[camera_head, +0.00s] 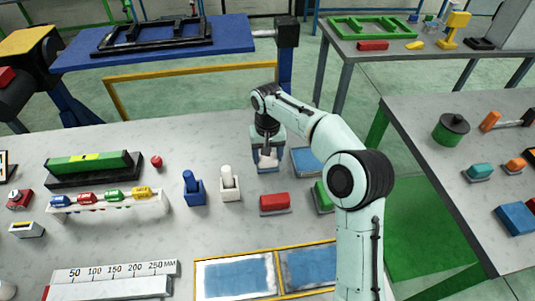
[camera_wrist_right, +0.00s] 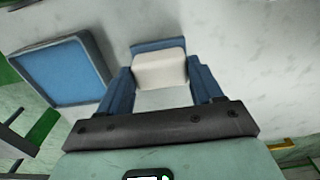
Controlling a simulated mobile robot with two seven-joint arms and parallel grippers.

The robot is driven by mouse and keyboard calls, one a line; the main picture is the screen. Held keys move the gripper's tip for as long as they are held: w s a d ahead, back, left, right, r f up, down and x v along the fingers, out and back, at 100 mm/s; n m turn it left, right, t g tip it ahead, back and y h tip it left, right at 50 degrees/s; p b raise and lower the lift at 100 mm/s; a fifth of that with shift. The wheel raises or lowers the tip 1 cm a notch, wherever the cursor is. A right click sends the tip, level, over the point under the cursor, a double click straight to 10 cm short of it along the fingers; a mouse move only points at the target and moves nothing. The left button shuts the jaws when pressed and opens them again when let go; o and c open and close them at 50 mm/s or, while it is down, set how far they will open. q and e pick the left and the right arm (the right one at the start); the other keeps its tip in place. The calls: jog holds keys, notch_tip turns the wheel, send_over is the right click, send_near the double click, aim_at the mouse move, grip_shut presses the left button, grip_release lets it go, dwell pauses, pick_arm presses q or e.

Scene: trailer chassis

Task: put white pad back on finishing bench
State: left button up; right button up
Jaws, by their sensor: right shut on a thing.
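The white pad (camera_head: 267,159) is between the fingers of my right gripper (camera_head: 268,150) at the far side of the grey bench. In the right wrist view the white pad (camera_wrist_right: 159,70) is a pale block with a blue part at its far side. The blue fingers of my right gripper (camera_wrist_right: 160,86) are shut on it from both sides. Whether the pad touches the bench top cannot be told. The grey bench (camera_head: 120,225) fills the lower left and middle of the head view. My left gripper is not in view.
A blue tray (camera_head: 307,160) lies beside the pad. Red (camera_head: 274,203) and green (camera_head: 323,196) pads, a white-handled block (camera_head: 230,184) and a blue-handled block (camera_head: 192,188) stand nearer. Yellow-framed blue panels (camera_head: 237,276) lie in front. A second bench (camera_head: 460,225) is at right.

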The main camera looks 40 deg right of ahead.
jog(key=shift+f, duration=0.2)
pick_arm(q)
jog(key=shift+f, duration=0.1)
pick_arm(e)
jog(key=o, duration=1.1)
jog(key=shift+b, duration=0.35)
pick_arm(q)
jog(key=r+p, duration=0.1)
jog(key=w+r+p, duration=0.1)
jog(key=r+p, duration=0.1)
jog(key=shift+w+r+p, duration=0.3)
pick_arm(e)
notch_tip(320, 180, up, 14)
jog(key=shift+d+f, duration=0.1)
jog(key=shift+f, duration=0.15)
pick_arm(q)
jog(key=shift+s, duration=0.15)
pick_arm(e)
jog(key=shift+s, duration=0.1)
